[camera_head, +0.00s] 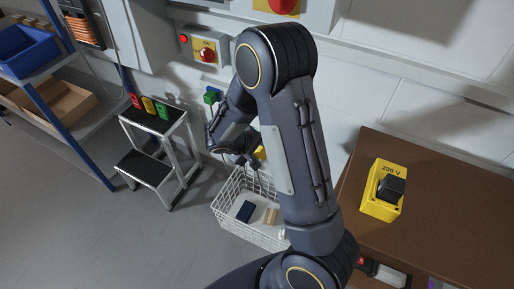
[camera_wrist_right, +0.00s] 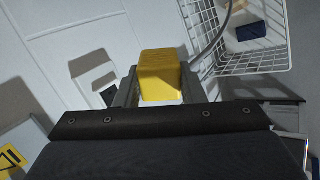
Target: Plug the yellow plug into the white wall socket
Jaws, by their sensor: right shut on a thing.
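My right gripper (camera_head: 250,158) hangs by the wall, above a white wire basket. It is shut on the yellow plug (camera_wrist_right: 160,72), a block with rounded edges that shows clearly between the two fingers in the right wrist view. In the head view only a small yellow part of the plug (camera_head: 260,153) shows beside the gripper. A pale, square wall fitting (camera_wrist_right: 92,68) shows left of the plug in the right wrist view; it may be the white wall socket, but its face is unclear. In the head view my right arm hides that wall area. My left gripper is not in view.
The wire basket (camera_head: 219,206) holds a dark blue block and other small items. A green plug (camera_head: 211,97) is on the wall. A step stool (camera_head: 150,168) bears coloured items. A yellow 230 V box (camera_head: 377,204) with a black plug stands on the brown bench (camera_head: 440,225).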

